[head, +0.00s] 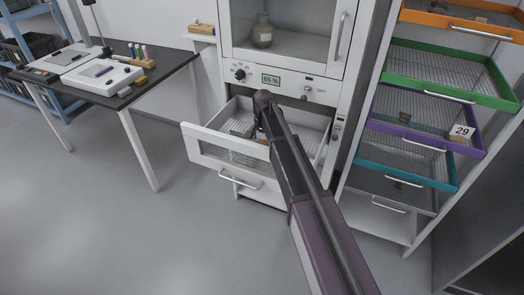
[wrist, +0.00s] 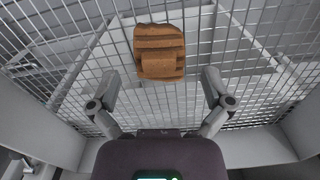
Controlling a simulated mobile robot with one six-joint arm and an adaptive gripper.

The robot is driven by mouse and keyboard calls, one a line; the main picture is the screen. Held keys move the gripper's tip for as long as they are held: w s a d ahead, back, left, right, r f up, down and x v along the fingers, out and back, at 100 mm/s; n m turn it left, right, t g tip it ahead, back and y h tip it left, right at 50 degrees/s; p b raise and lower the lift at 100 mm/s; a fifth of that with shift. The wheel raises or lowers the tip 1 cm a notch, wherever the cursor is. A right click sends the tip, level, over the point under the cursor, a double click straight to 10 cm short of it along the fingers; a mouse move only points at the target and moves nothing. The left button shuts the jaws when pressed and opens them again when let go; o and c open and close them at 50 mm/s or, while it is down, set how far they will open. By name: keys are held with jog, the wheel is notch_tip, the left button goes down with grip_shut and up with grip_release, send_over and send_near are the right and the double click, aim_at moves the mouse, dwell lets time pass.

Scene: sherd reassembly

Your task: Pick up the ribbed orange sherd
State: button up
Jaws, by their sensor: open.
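The ribbed orange sherd (wrist: 160,52) lies on a wire mesh rack in the upper middle of the wrist view. Its ridges run across it. My gripper (wrist: 158,80) is open and empty, with one finger to each side below the sherd in the picture, apart from it. In the head view my gripper (head: 250,132) is over the open drawer (head: 203,144) of the white cabinet. My arm covers part of the drawer there, and I cannot make out the sherd clearly.
Light drawer walls (wrist: 290,145) stand close around the gripper. A white cabinet (head: 285,55) holding a jar (head: 262,33) rises behind the drawer. Coloured tray drawers (head: 430,85) stand open at the right. A table (head: 110,85) is at the left. The floor in front is clear.

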jog(key=shift+f+b, duration=0.6)
jog(key=shift+f, duration=0.25)
jog(key=shift+c, duration=0.2)
jog(key=shift+s+r, duration=0.1)
jog(key=c, duration=1.1)
